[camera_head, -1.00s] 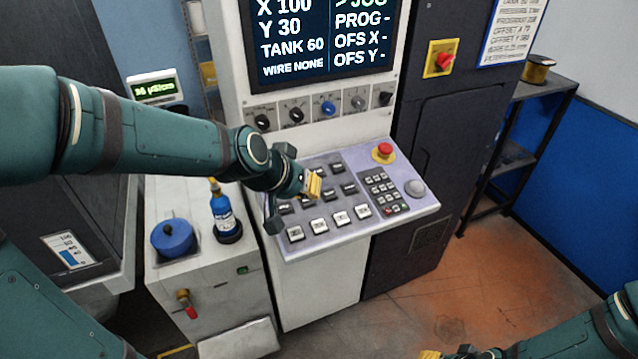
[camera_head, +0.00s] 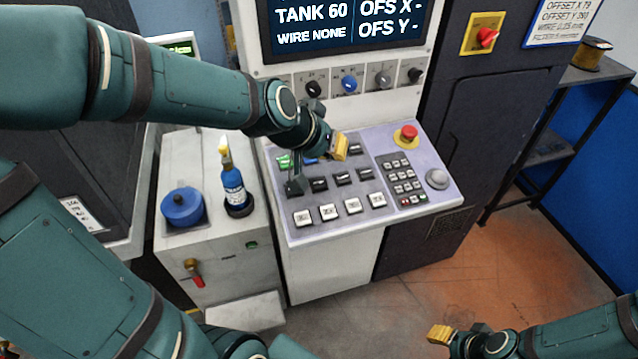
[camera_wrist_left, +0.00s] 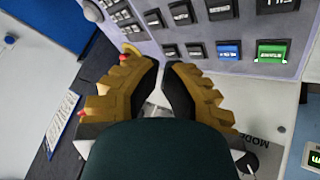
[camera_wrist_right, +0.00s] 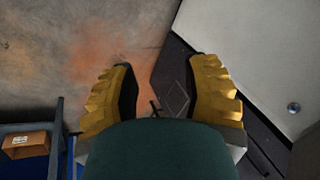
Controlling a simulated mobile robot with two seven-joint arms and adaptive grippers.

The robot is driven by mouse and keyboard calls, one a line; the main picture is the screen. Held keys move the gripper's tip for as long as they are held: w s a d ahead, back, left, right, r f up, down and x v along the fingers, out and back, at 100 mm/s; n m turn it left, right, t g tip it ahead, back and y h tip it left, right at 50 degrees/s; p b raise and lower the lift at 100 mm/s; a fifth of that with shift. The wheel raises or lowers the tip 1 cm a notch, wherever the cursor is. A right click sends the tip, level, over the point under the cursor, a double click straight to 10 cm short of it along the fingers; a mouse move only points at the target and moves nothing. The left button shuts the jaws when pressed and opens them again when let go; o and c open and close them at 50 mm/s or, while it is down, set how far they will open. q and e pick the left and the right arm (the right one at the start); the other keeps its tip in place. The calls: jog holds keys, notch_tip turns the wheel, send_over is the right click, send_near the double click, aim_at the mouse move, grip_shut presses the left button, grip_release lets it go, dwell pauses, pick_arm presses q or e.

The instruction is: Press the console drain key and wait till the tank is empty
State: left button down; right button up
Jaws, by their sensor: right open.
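The console panel (camera_head: 415,215) slopes below a screen (camera_head: 345,30) that reads TANK 60 and WIRE NONE. It has rows of black keys, white keys, a green key (camera_head: 284,161) and a blue key (camera_head: 310,161). The green key (camera_wrist_left: 271,52) and blue key (camera_wrist_left: 228,51) show clearly in the left wrist view. I cannot read which key is drain. My right gripper (camera_wrist_right: 160,85) is open and empty, low above the floor.
A red emergency button (camera_head: 408,133) stands at the panel's back right. Knobs (camera_head: 349,84) line the wall behind. A blue bottle (camera_head: 233,187) and blue-lidded pot (camera_head: 182,206) stand on the cabinet at left. Floor (camera_head: 470,270) at right is free.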

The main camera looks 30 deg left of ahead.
pick_arm(q)
jog(key=b, duration=0.6)
send_over(319, 183)
jog(key=d, duration=0.2)
notch_tip(319, 183, down, 6)
jog(key=shift+w+f, duration=0.1)
jog(key=shift+f, duration=0.15)
jog(key=shift+w+a+f+b, duration=0.1)
jog(key=shift+f+b, duration=0.4)
jog(key=shift+f, duration=0.1)
jog(key=shift+f+b, duration=0.4)
jog(key=shift+b, duration=0.1)
jog(key=shift+w+a+f+b, duration=0.1)
jog(key=shift+f+b, duration=0.25)
jog(key=shift+b, duration=0.05)
dwell(0.7)
jog(key=shift+r, duration=0.1)
jog(key=shift+r+p, duration=0.7)
